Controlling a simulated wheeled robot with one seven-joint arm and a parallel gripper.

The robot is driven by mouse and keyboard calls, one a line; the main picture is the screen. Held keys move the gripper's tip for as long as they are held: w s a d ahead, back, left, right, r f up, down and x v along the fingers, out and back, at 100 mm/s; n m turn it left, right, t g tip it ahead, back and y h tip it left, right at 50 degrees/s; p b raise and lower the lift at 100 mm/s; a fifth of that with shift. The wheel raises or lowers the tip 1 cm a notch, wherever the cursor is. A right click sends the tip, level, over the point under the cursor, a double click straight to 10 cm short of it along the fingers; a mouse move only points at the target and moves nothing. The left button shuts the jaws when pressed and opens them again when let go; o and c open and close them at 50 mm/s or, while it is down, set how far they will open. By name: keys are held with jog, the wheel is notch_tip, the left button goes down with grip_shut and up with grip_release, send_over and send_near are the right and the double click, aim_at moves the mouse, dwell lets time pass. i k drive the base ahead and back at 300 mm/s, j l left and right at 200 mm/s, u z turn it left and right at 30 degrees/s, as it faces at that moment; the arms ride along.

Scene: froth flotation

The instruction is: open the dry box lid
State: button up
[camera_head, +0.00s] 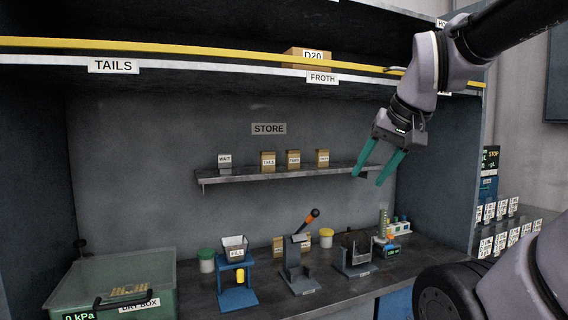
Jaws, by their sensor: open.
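The dry box (178,292) is a translucent green box at the lower left of the bench, with a "DRY BOX" label and a "0 kPa" readout on its front. Its lid (120,262) looks shut on top, pale and see-through. A dark bar handle (127,301) shows at the lid's front edge. Small brown items show through the lid. My gripper (374,174) is at the upper right, in front of the store shelf's right end, far from the dry box. Its two green fingers are apart with nothing between them.
The store shelf (240,175) carries several small labelled boxes. On the bench stand a blue FILL stand (237,285), a lever press (297,270), a grey stand (355,262) and lidded jars. An overhead shelf with a yellow rail (200,52) crosses the top. Labelled racks (500,225) stand right.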

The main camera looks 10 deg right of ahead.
aim_at(96, 306)
jog(key=u, duration=1.4)
